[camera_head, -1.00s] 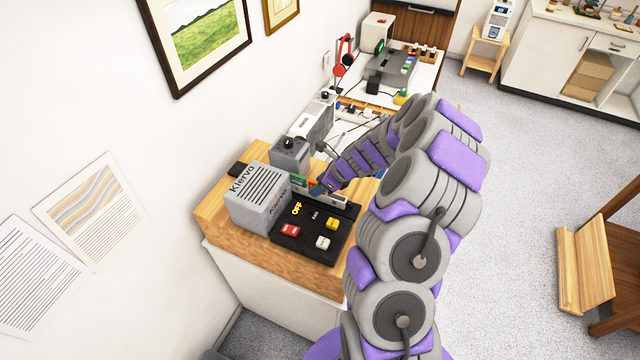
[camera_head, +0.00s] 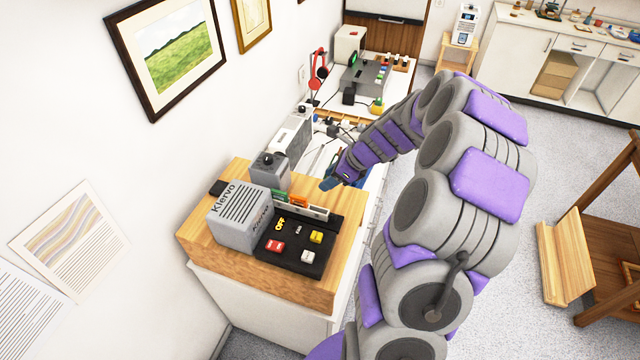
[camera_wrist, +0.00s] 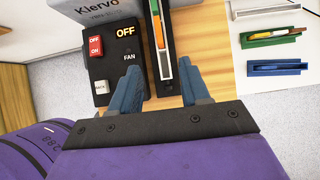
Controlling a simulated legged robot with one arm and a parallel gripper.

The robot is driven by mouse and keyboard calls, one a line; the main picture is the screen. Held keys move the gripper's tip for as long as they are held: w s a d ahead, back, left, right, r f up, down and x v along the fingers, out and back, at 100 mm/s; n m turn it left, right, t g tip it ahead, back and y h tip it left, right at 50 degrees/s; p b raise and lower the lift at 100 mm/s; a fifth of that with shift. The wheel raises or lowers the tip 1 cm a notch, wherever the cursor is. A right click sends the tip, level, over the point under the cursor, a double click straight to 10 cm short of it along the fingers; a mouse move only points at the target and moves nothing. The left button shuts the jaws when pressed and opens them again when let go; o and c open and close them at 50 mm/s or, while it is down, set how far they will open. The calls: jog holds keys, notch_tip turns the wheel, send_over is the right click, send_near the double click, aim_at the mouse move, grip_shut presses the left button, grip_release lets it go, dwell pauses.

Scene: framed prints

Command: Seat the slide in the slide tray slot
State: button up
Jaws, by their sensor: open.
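In the head view, the green piece (camera_head: 280,195), orange piece (camera_head: 298,201) and pale piece (camera_head: 317,211) show behind the panel. My gripper (camera_wrist: 161,84) is open and empty, its blue fingers spread either side of the holder's near end. In the head view, my gripper (camera_head: 331,184) is just right of the row.
The black switch panel (camera_head: 290,258) and grey Kiervo box (camera_head: 238,217) stand on the wooden top (camera_head: 195,240). Green (camera_wrist: 272,38) and blue (camera_wrist: 277,68) trays lie on a white surface to the right. Another grey device (camera_head: 270,166) stands behind the box.

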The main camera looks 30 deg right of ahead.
jog(key=shift+v, duration=0.8)
jog(key=s+a+r+n+g+b, duration=0.1)
jog(key=s+a+n+g+b, duration=0.1)
jog(key=s+a+n, duration=0.4)
jog(key=s+a+r+n+g+b, duration=0.15)
jog(key=a+n, duration=0.25)
jog(key=a, duration=0.4)
jog(key=s+a+n+g+b, duration=0.1)
jog(key=s+a+n+b, duration=0.1)
jog(key=s+a+n, duration=0.4)
jog(key=s+a+f+n+g+h+b, duration=0.1)
jog(key=s+n+h+b, duration=0.1)
jog(key=s+n, duration=0.4)
jog(key=s+a+f+n+g+h+b, duration=0.1)
jog(key=s+n, duration=0.5)
jog(key=s, duration=0.6)
jog(key=shift+a+f+g+h+b, duration=0.25)
jog(key=shift+a+g+h+b, duration=0.25)
jog(key=shift+h+b, duration=0.2)
